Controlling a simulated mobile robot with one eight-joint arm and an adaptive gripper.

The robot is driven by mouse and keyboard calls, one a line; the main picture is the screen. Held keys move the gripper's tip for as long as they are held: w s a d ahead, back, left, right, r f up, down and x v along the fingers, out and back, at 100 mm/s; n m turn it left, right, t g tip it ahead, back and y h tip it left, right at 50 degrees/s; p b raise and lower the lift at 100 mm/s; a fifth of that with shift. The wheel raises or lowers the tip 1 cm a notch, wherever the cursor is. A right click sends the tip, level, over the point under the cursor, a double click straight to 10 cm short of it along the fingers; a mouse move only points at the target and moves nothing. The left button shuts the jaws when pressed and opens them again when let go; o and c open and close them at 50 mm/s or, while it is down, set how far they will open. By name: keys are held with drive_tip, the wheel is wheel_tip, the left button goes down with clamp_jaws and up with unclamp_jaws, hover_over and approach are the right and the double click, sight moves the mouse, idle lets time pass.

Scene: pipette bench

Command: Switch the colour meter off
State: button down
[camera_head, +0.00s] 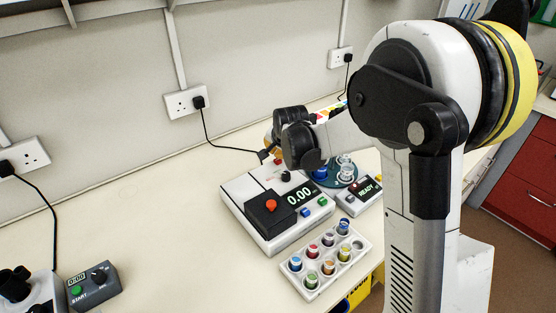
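The colour meter (257,222) is a white box on the bench in the middle of the head view. Its dark display is lit and reads 0.00. It has a black lid with an orange-red knob, blue and green buttons at the front right, and a small red part and black knob toward the back. My arm reaches in from the right, its dark wrist above the meter's back edge. My gripper (265,154) shows only as a small dark part behind the wrist, near the back of the meter. Its fingers are mostly hidden, and I cannot tell contact.
A white rack (325,270) of coloured vials stands in front of the meter. A small device (359,195) reading READY and a teal round stand (335,180) with glassware are to its right. A grey timer (95,286) sits front left. The bench left of the meter is clear.

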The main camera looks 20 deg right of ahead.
drive_tip(key=shift+f+b, duration=0.35)
drive_tip(key=shift+f, duration=0.1)
idle(0.3)
drive_tip(key=shift+r, duration=0.1)
drive_tip(key=shift+r+p, duration=0.65)
drive_tip(key=shift+r, duration=0.2)
drive_tip(key=shift+r+p, duration=2)
drive_tip(key=shift+r, duration=1)
